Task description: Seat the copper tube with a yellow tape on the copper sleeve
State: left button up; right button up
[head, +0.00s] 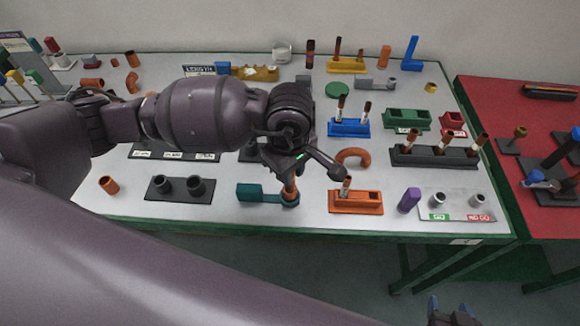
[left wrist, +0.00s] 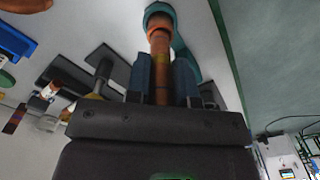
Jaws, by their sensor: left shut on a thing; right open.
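My left gripper (head: 289,172) is shut on a copper tube. The tube (left wrist: 161,75) is narrow and orange-brown, with a yellow tape band (left wrist: 160,58) just beyond the fingers (left wrist: 162,85) in the left wrist view. The wider copper sleeve (left wrist: 160,30) sits in the ring of a teal holder (left wrist: 157,8). The tube's far end meets the sleeve in line; I cannot tell how deep it sits. In the head view, the teal holder (head: 258,192) stands at the table's front, below the gripper. My right gripper (head: 450,312) is open and empty, off the table at the bottom.
An orange block (head: 355,203) holding a tube stands just right of the teal holder. A black two-socket block (head: 180,190) stands to its left. A curved copper elbow (head: 353,157) lies behind the orange block. The white table's front edge (head: 300,227) is close.

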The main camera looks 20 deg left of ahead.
pick_arm(q)
jog(key=shift+f, duration=0.2)
pick_arm(e)
jog(key=shift+s+f, duration=0.15)
jog(key=shift+f, duration=0.1)
pick_arm(q)
jog(key=shift+f+b, duration=0.35)
jog(key=shift+f, duration=0.15)
pick_arm(e)
jog(key=shift+s+f, duration=0.55)
jog(key=shift+f, duration=0.1)
pick_arm(q)
jog(key=shift+f, duration=0.1)
jog(key=o, duration=0.9)
pick_arm(e)
jog(key=shift+w+r, duration=0.15)
jog(key=shift+w, duration=0.3)
